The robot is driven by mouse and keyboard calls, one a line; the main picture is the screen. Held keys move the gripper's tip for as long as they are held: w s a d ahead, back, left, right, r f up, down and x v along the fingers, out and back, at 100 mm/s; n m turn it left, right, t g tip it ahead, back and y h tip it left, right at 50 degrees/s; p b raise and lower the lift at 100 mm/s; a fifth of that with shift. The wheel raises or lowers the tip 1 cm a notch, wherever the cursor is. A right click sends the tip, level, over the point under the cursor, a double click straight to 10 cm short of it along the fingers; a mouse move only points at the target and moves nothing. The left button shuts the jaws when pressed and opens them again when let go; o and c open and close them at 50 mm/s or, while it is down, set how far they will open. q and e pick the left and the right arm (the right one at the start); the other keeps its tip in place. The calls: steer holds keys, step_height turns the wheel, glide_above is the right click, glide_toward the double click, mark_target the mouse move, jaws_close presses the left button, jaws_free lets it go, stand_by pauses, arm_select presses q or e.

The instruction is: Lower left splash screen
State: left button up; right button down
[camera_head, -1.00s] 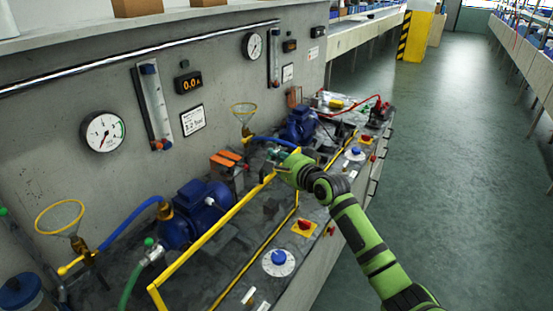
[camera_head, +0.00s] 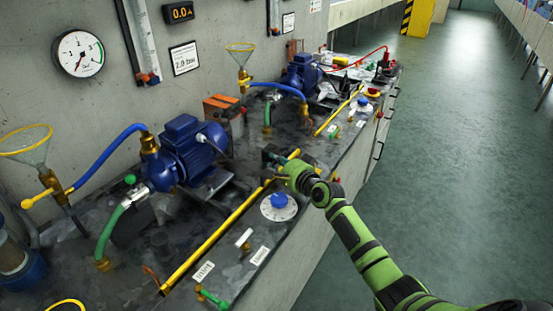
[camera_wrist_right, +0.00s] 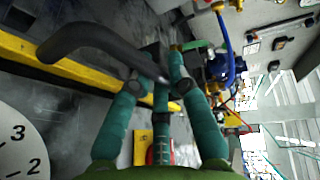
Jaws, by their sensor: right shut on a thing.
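The left splash screen shows as a yellow bar (camera_head: 222,228) running low along the front of the bench, before the near blue pump. Its clear pane cannot be made out. In the wrist view a yellow bar (camera_wrist_right: 75,68) passes behind the fingers. My right gripper (camera_head: 272,160) is at the bar's far end, shut on a dark handle. In the wrist view the curved dark handle (camera_wrist_right: 95,38) reaches between the teal fingers of my right gripper (camera_wrist_right: 160,82). How the handle joins the bar is hidden. My left gripper is not in view.
The near blue pump (camera_head: 187,150) with its hoses stands behind the bar. A blue knob on a white dial (camera_head: 279,204) is just in front of my gripper. A second yellow bar (camera_head: 340,110) lies farther along. The floor at right is clear.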

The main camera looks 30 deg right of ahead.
steer(key=shift+s+f+b, duration=0.1)
steer(key=shift+f+b, duration=0.25)
steer(key=shift+f, duration=0.7)
steer(key=c, duration=1.1)
jaws_free()
steer(key=shift+c, duration=0.2)
steer(key=v, duration=1.2)
